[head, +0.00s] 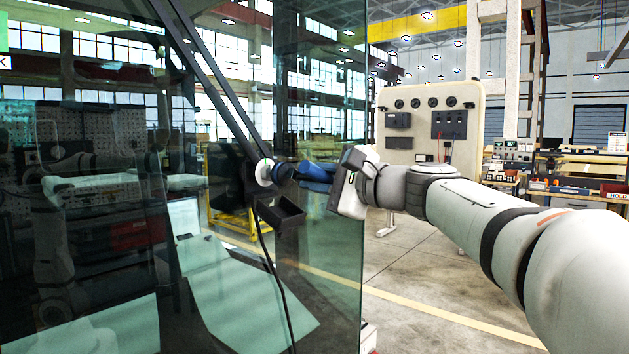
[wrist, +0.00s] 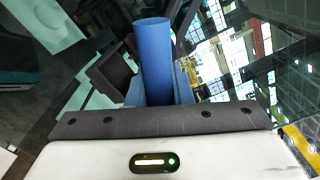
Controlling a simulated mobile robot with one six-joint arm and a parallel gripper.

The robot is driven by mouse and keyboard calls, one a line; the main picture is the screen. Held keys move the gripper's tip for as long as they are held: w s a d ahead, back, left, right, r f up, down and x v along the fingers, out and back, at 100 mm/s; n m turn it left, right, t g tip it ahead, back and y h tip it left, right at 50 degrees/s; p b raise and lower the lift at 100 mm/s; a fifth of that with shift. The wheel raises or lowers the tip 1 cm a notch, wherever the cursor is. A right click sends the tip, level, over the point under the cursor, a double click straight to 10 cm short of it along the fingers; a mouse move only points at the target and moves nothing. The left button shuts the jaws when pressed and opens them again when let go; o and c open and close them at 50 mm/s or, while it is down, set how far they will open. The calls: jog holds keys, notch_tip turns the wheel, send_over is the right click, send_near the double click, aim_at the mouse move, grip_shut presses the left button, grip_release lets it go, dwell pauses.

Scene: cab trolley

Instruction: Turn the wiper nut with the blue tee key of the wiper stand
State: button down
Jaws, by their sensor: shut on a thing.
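The blue tee key (head: 314,171) points at the wiper pivot, a pale round hub (head: 264,172) at the lower end of the black wiper arm (head: 212,88). My gripper (head: 318,182) comes from the right and is shut on the blue tee key. In the wrist view the key (wrist: 155,55) shows as a blue cylinder reaching away from my gripper (wrist: 158,92). The key's far end is at or close to the hub. I do not see the wiper nut itself, and I cannot tell whether the key is seated on it.
A small open black tray (head: 280,214) sits just below the pivot and shows left of the key in the wrist view (wrist: 112,70). The glass pane (head: 330,280) stands close behind the gripper. A black cable hangs below the pivot.

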aim_at(331, 179)
jog(key=shift+b+v, duration=0.5)
jog(key=shift+v, duration=1.5)
